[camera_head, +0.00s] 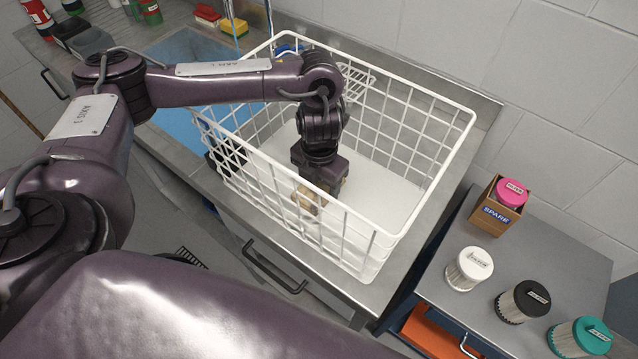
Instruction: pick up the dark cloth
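A dark, soft-looking bundle (226,158), which may be the dark cloth, lies at the left end inside the white wire basket (448,150). The basket's wires partly cover it. My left arm reaches over the basket's near side, and its gripper (312,198) points down inside, to the right of the dark bundle and apart from it. Tan shapes show at the fingertips; I cannot tell whether they are finger pads or a held thing. The gripper's opening is hidden by its body and the wires. My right gripper is out of view.
The basket's wire rim stands around the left gripper. A blue sink area (185,125) lies left, with sponges (234,27) and bottles (150,12) behind. At right, a grey cabinet top holds a spare box (492,212) and white (468,268), black (522,301) and teal (580,338) filters.

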